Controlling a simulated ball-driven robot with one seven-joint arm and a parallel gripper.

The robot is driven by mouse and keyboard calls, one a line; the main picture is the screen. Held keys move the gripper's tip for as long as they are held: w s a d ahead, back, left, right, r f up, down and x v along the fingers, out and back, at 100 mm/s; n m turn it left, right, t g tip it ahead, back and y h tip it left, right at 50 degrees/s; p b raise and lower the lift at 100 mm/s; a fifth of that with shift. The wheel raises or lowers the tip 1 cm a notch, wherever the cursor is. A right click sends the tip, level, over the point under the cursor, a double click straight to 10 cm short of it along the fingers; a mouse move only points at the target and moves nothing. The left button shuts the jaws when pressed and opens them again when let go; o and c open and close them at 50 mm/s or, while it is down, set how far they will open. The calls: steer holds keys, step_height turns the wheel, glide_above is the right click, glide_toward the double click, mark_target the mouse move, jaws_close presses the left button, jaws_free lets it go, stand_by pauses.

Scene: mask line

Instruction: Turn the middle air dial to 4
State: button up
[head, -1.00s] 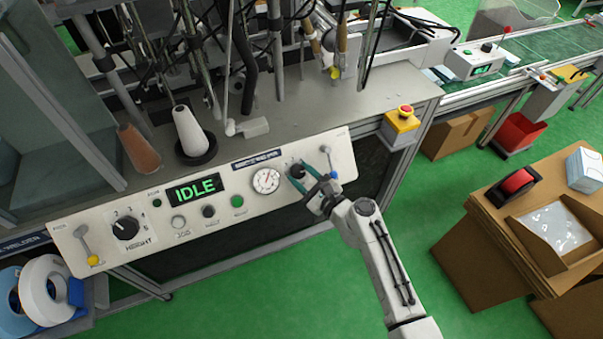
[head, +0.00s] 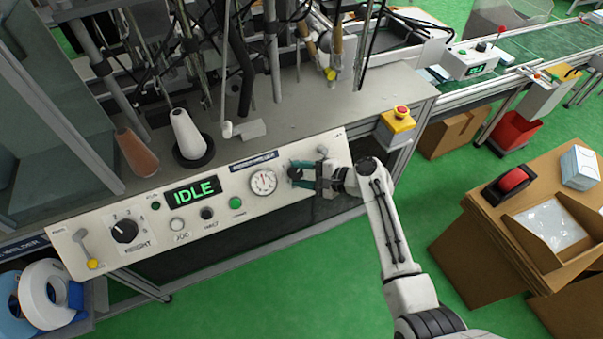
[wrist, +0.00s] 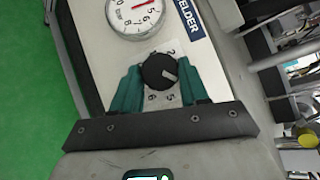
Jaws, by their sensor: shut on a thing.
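The air dial (wrist: 158,72) is a round black knob with a pale pointer line, seen close up in the wrist view. My gripper (wrist: 155,82) is shut on it, one teal finger on each side. The pointer line aims to the right in that view, toward the right finger. A 2 shows above it and a 5 and a 6 below; the finger hides the marks between.
A round pressure gauge (head: 263,182) sits just left of the dial. The green button (head: 236,203), the IDLE display (head: 193,191) and the height dial (head: 124,231) are further left on the panel. A red and yellow emergency stop (head: 399,119) stands at the right.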

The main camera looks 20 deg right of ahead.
steer(key=shift+n, duration=0.5)
steer(key=o, duration=1)
steer(key=shift+o, duration=0.2)
steer(key=shift+d+r, duration=0.1)
steer(key=v, duration=1)
steer(key=shift+d+r, duration=0.2)
steer(key=shift+r, duration=0.1)
steer(key=shift+s, duration=0.1)
